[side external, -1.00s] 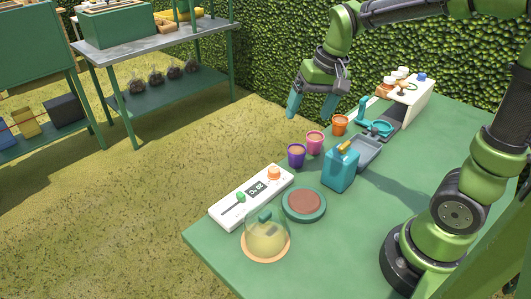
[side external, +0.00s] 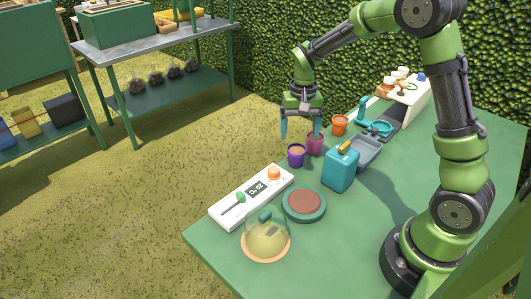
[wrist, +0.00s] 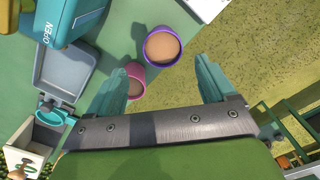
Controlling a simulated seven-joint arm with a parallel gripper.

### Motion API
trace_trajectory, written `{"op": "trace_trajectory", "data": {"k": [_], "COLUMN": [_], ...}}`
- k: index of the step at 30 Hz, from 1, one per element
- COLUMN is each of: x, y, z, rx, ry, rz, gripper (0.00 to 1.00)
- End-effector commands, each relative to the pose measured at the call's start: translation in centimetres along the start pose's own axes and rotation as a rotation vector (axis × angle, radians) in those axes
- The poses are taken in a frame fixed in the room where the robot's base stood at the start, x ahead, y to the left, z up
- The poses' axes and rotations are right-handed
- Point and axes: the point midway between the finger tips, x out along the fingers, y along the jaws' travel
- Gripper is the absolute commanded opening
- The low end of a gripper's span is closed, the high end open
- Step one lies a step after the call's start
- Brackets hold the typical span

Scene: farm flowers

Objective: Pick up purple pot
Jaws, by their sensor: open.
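The purple pot (side external: 296,157) stands upright on the green table near its far edge, with brown contents on top. In the wrist view the purple pot (wrist: 163,47) is ahead of my fingers, between their lines. My gripper (side external: 301,136) is open and empty, pointing down, above and slightly behind the purple pot. A pink pot (side external: 315,144) stands just right of the purple pot; one finger hangs in front of or beside it. In the wrist view the pink pot (wrist: 134,82) is close to the left finger.
An orange pot (side external: 340,124) stands farther along the edge. A white thermometer panel (side external: 252,196), a round brown-topped dish (side external: 304,204) and a glass dome (side external: 266,238) are nearer. The table's right middle is clear.

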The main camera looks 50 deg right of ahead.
Motion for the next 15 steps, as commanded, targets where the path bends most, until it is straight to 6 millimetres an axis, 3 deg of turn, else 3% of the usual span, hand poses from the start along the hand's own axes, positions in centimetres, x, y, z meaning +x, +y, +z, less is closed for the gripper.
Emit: {"op": "trace_trajectory", "data": {"k": [8,15], "x": [2.2,5.8], "y": [-0.1,-0.5], "z": [0.2,0.6], "rx": [-0.001,0.001], "ry": [-0.002,-0.002], "rz": [0.001,0.001], "gripper": [0.84,0.84]}}
